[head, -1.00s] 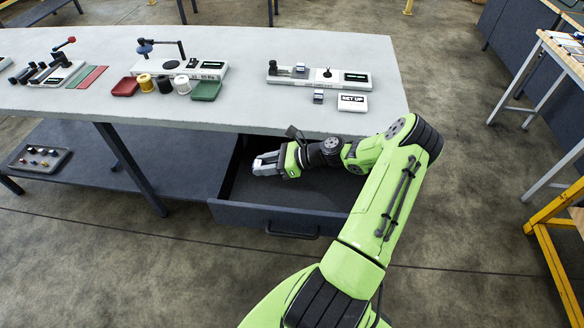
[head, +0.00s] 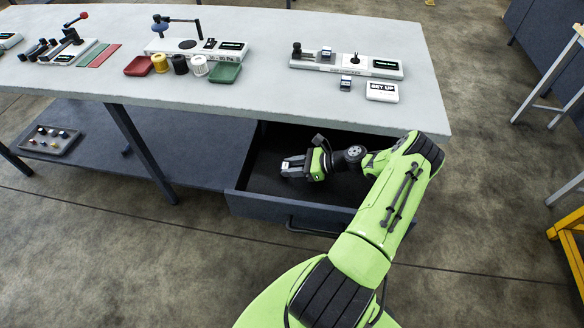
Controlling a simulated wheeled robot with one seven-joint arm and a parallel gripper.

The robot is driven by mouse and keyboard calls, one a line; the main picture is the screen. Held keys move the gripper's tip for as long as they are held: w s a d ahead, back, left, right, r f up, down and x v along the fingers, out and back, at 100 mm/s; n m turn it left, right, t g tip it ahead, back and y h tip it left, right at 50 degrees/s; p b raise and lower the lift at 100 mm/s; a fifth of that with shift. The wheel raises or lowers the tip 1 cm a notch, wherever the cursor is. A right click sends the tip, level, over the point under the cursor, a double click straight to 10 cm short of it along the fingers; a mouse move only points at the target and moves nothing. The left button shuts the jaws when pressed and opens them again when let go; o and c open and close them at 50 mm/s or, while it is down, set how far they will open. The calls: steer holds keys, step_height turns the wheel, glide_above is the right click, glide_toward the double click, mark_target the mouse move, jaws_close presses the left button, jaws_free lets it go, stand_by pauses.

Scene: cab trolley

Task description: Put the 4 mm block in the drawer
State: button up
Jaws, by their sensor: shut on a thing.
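The drawer (head: 270,207) under the table is pulled out, with a dark, bare floor where I can see it. My gripper (head: 288,167) reaches inside it, low and towards its left side, with the fingers pointing left. It is shut on a small block, mostly hidden by the fingers; its marking cannot be read. I cannot tell whether the block touches the drawer floor. Two more small grey blocks show on the table: one stands on the gauge base (head: 326,52), the other (head: 346,84) in front of it. Their labels are too small to read.
The tabletop (head: 270,110) overhangs the back of the drawer. A white SET UP sign (head: 382,92) stands at right. Red (head: 139,66) and green (head: 224,73) trays, spools and fixtures stand further left. A tray of small parts (head: 50,140) lies on the lower shelf.

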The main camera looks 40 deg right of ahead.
steer(key=shift+f, duration=0.15)
steer(key=o, duration=1.1)
